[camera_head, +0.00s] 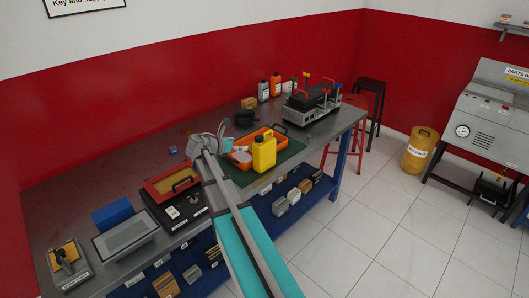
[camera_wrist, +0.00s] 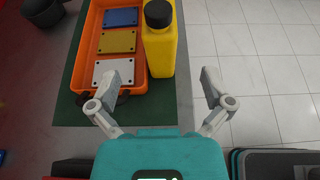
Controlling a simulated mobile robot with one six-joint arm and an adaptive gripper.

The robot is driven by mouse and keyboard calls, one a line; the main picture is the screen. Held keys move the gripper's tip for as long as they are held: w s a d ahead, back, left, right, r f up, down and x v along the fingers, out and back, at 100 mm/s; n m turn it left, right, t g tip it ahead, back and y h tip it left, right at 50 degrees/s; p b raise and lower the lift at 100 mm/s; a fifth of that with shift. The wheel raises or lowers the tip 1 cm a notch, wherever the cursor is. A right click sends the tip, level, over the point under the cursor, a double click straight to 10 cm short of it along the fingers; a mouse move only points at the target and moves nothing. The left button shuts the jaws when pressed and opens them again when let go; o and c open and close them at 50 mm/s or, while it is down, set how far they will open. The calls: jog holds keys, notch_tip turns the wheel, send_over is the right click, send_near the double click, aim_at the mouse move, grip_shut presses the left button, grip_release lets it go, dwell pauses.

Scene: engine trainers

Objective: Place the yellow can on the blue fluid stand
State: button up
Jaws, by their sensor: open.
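The yellow can (camera_head: 264,151), with a black cap, stands upright on a green mat on the workbench, beside an orange tray. It also shows in the wrist view (camera_wrist: 160,48), ahead of my gripper and roughly in line with the gap between the fingers. My gripper (camera_head: 223,142) is open and empty, to the left of the can in the head view. In the wrist view the spread fingertips (camera_wrist: 169,78) are apart from the can. A plain blue block (camera_head: 112,213) lies on the bench at the left, behind a grey tablet-like panel; I cannot tell if it is the fluid stand.
The orange tray (camera_wrist: 100,15) holds flat blue, yellow and white plates, close beside the can. A red-and-black case (camera_head: 172,184) sits left of my gripper. An engine-like unit (camera_head: 311,103) and several bottles stand farther back. A yellow drum (camera_head: 420,150) stands on the floor.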

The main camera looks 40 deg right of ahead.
aim_at(259, 143)
jog(key=b+x, duration=0.3)
jog(key=x, duration=0.5)
jog(key=shift+d, duration=0.25)
jog(key=shift+w+f, duration=0.1)
jog(key=shift+f, duration=0.05)
jog(key=shift+b+x, duration=1)
jog(key=shift+x, duration=1.6)
